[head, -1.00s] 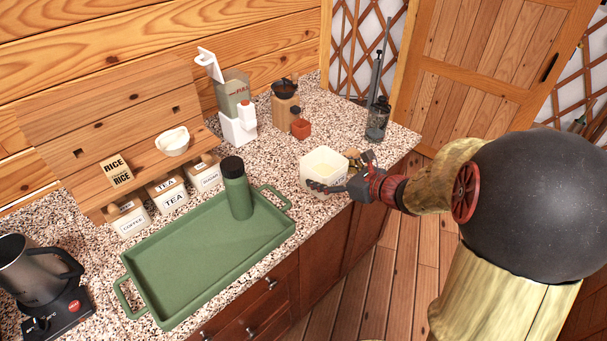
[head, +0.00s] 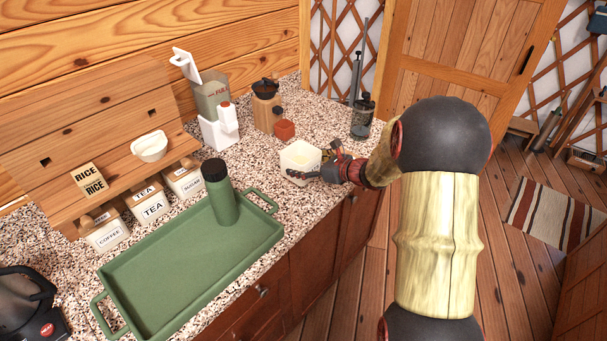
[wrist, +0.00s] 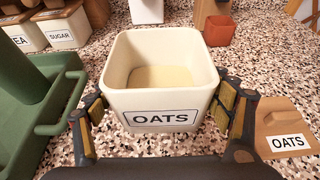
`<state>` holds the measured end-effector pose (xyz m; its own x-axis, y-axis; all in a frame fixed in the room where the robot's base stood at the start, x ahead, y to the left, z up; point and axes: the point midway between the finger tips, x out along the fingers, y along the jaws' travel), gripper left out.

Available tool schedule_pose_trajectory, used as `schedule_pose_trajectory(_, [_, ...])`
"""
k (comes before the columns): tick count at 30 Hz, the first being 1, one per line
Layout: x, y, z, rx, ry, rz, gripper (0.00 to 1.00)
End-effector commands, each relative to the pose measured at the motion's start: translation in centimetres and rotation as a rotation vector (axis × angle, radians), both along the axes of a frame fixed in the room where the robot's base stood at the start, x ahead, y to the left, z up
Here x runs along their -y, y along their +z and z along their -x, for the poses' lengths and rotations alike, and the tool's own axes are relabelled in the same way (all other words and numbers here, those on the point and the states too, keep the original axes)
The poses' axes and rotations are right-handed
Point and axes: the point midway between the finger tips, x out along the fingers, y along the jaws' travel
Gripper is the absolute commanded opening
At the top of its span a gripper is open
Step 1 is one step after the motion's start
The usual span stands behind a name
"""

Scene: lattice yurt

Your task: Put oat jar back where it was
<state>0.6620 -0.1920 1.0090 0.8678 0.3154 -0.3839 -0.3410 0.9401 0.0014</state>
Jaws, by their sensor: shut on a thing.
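The oat jar (head: 299,156) is a square cream container with an OATS label. It is open at the top, with pale oats inside, and stands upright at the right part of the counter. In the wrist view the jar (wrist: 160,104) sits between the fingers of my gripper (wrist: 165,118), which is shut on its two sides. I cannot tell whether its base touches the counter. A wooden lid (wrist: 268,118) marked OATS lies to the right of the jar.
A green tray (head: 150,290) with a green bottle (head: 220,195) is to the left. Tea (head: 150,205), coffee (head: 106,234) and sugar jars (head: 184,180) line the wooden shelf unit. A small red pot (head: 284,130) and a dark-topped grinder (head: 266,108) stand behind. A glass press (head: 361,118) is at right.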

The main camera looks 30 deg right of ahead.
Motion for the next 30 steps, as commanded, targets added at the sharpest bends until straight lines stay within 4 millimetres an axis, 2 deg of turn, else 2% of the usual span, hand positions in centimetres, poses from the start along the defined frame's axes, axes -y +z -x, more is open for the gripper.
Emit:
schedule_pose_trajectory(5, [0.3,-0.5,-0.7,0.004,0.0,0.001,0.33])
schedule_pose_trajectory(13, [0.3,-3.8,-0.8,0.003,0.0,0.001,0.33])
schedule_pose_trajectory(25, [0.3,-4.1,-0.8,0.004,0.0,0.002,0.33])
schedule_pose_trajectory(26, [0.3,-4.3,-0.8,0.0,0.0,0.001,0.8])
schedule_pose_trajectory(30, [0.3,-4.2,-0.8,0.0,0.0,0.001,0.88])
